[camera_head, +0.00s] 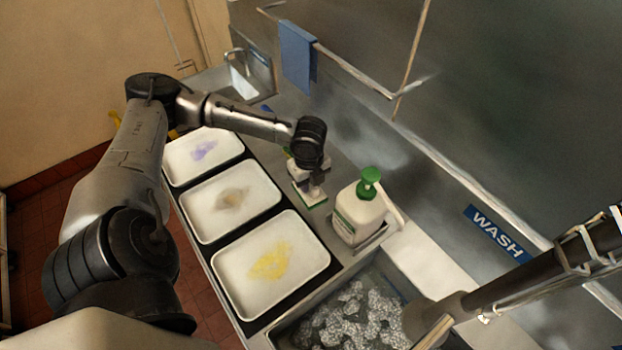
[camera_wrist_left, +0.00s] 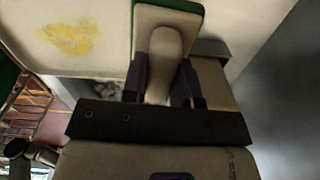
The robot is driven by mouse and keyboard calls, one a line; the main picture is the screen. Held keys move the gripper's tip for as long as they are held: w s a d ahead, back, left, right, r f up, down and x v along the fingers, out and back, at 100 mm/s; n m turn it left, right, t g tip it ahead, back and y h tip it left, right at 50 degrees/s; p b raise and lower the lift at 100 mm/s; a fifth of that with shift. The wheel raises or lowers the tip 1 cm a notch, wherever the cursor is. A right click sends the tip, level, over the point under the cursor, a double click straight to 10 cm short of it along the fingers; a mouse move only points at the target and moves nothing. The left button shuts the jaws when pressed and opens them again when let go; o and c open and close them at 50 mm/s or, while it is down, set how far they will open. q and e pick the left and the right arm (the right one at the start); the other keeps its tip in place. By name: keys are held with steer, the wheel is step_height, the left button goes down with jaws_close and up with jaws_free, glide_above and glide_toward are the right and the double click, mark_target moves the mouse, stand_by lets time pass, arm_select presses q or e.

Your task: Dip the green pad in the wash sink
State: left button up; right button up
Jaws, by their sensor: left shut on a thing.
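The green pad (camera_head: 313,203) is the green underside of a white block with a handle. My left gripper (camera_head: 314,182) is shut on its handle, over the counter behind the trays and left of the soap bottle. In the left wrist view the two fingers (camera_wrist_left: 162,88) close on the pale handle, and the pad's green edge (camera_wrist_left: 201,14) shows at the top. I cannot tell whether the pad touches the counter. The wash sink (camera_head: 282,334) is at the bottom, filled with grey water and white suds. My right gripper is not in view.
Three white trays with purple, brown and yellow stains (camera_head: 223,283) stand in a row left of the sink. A white soap bottle with a green pump (camera_head: 358,215) stands between pad and sink. A dark pipe (camera_head: 520,274) reaches over the sink's right side. A blue cloth (camera_head: 297,56) hangs behind.

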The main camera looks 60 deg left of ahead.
arm_select(q)
steer(key=o, duration=0.3)
steer(key=shift+c, duration=1)
